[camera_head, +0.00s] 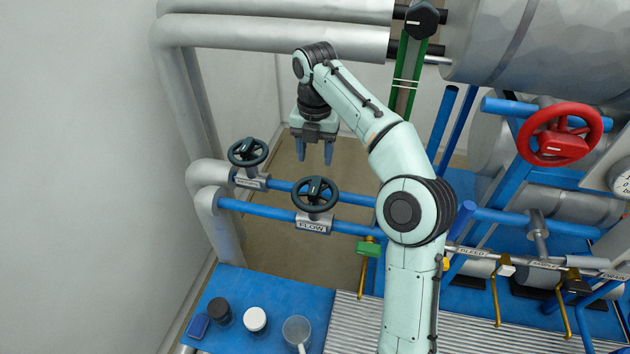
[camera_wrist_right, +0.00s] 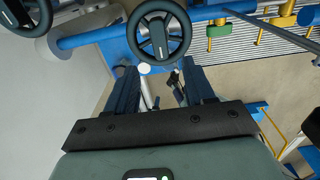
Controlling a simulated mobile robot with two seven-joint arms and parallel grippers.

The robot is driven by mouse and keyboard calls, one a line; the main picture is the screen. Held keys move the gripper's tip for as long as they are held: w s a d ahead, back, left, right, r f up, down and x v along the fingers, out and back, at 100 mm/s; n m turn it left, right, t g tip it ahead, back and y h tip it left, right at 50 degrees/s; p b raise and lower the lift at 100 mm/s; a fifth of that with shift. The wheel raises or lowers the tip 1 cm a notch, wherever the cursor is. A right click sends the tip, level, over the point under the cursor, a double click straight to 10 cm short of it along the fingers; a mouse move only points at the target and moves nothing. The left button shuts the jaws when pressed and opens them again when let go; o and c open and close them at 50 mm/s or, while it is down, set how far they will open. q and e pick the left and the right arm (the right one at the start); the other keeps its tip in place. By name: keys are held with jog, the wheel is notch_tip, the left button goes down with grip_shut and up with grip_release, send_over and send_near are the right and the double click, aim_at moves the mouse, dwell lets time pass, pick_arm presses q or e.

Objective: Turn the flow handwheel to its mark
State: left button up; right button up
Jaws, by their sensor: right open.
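The flow handwheel (camera_head: 315,194) is a dark wheel on a blue pipe, above a plate lettered FLOW (camera_head: 314,225). In the right wrist view a dark handwheel (camera_wrist_right: 159,38), which appears to be the same one, shows at the top centre beyond the fingers. I cannot make out its mark. My right gripper (camera_head: 314,155) is open and empty, fingers pointing down. In the head view it appears just above and behind the flow handwheel, apart from it. In the right wrist view its two fingers (camera_wrist_right: 160,82) stand wide apart. My left gripper is not in view.
A second dark handwheel (camera_head: 248,152) is on the pipe behind and left. A red handwheel (camera_head: 560,135) is at the right. A green-handled valve (camera_head: 368,249) is right of the FLOW plate. Jars and a mug (camera_head: 297,332) stand on the blue bench.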

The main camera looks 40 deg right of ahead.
aim_at(315, 185)
jog(key=f+b, duration=0.1)
jog(key=f, duration=0.3)
jog(key=f+b, duration=0.1)
jog(key=f, duration=0.4)
jog(key=shift+s+d+f, duration=0.1)
jog(key=shift+s+f, duration=0.05)
jog(key=shift+s, duration=0.05)
jog(key=shift+w+f, duration=0.15)
jog(key=shift+f, duration=0.15)
jog(key=shift+w+f, duration=0.15)
jog(key=shift+w, duration=0.1)
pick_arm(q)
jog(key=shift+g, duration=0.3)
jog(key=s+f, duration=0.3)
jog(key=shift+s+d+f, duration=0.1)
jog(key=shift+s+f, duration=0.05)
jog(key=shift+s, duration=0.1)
pick_arm(e)
jog(key=shift+s, duration=0.1)
grip_shut()
